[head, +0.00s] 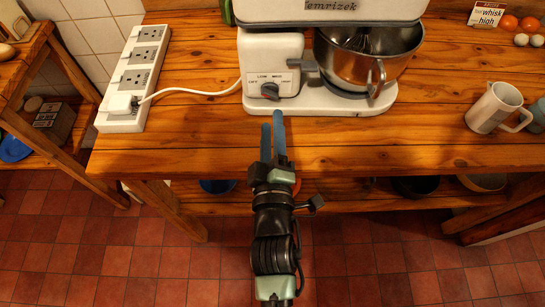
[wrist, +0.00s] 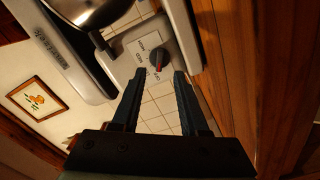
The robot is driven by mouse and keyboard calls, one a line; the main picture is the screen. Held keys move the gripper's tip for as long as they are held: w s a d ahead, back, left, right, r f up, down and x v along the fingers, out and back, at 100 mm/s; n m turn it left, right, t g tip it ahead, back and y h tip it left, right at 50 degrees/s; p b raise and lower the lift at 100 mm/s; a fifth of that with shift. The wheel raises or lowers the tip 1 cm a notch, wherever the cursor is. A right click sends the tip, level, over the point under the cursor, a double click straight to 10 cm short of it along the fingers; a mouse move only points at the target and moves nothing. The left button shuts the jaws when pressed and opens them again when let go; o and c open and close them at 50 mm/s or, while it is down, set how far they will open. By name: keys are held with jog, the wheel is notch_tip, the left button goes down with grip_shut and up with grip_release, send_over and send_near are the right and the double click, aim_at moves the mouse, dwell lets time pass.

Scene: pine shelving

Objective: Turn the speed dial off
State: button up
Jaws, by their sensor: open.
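The dial also shows in the wrist view (wrist: 158,59), between and beyond the fingertips. My gripper (head: 273,120) is open, its two blue fingers pointing at the mixer, just short of the dial and apart from it. In the wrist view my gripper (wrist: 154,76) holds nothing. The exact setting of the dial is hard to read.
A steel bowl (head: 352,68) with a whisk sits on the mixer base. A white power strip (head: 137,78) with a plugged-in cord (head: 190,90) lies to the left. A cream pitcher (head: 494,108) stands at the right. The wooden counter (head: 200,140) front is clear.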

jog(key=s, duration=0.7)
jog(key=shift+b, duration=0.4)
jog(key=shift+r, duration=0.15)
jog(key=w+r+m+t+h+p, duration=0.15)
jog(key=w+r+m, duration=0.25)
jog(key=r, duration=1.1)
jog(key=w+r+m+t+p, duration=0.3)
jog(key=r, duration=1.2)
jog(key=s+r+m+t+p, duration=0.2)
jog(key=s+r, duration=0.2)
jog(key=r, duration=0.9)
jog(key=s+r+m+t+y+p, duration=0.1)
jog(key=s+r+m+t, duration=0.2)
jog(key=r, duration=1.1)
jog(key=shift+s+a+r+p, duration=0.25)
jog(key=shift+s+p, duration=0.15)
jog(key=shift+s, duration=0.2)
jog(key=shift+y, duration=0.25)
